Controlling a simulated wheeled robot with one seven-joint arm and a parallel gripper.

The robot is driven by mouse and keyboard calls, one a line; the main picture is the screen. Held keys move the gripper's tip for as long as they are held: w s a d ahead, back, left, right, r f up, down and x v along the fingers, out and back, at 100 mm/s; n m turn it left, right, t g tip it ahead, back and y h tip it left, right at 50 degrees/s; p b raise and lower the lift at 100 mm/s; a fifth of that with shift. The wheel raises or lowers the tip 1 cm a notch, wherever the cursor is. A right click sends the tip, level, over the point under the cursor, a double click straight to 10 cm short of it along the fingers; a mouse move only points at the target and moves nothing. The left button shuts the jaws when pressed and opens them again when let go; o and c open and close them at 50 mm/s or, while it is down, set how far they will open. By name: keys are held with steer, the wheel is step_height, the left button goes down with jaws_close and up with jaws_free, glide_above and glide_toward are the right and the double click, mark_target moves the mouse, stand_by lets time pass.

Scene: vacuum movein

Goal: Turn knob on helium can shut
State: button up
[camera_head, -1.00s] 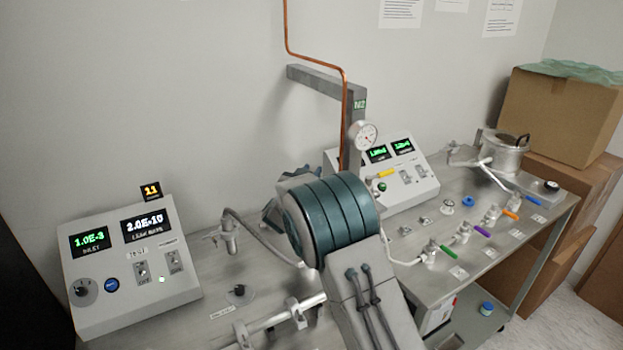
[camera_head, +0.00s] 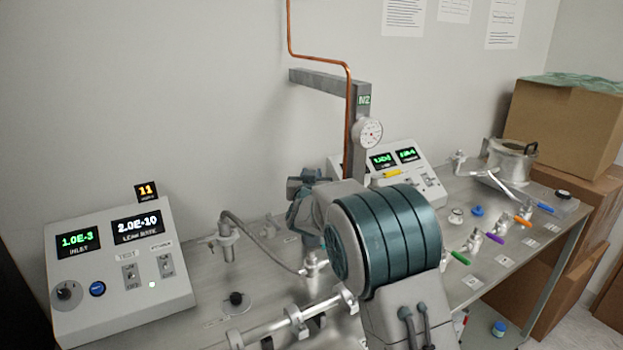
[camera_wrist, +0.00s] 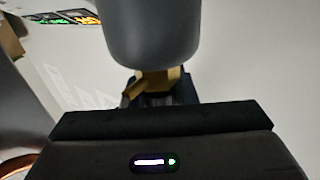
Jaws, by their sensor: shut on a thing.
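In the wrist view, my gripper (camera_wrist: 158,95) is shut on a tan, brass-coloured part (camera_wrist: 160,80), which looks like the can's knob. A smooth grey rounded body (camera_wrist: 150,30), seemingly the helium can, fills the top middle just beyond it. Its label and the knob's angle do not show. In the head view, my large teal arm link covers the middle of the bench, and neither the can nor the fingertips can be made out there.
The steel bench (camera_head: 480,285) carries a leak-detector console (camera_head: 118,265) at left and a gauge console (camera_head: 405,175) behind my arm. A grey post (camera_head: 360,105) with a dial gauge (camera_head: 368,132) stands at the back. Valves with coloured handles (camera_head: 495,236) line the right. Cardboard boxes (camera_head: 560,125) stand beyond.

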steer(key=o, duration=1)
steer(key=shift+r, duration=0.1)
steer(key=s+b, duration=0.2)
steer(key=s, duration=1.2)
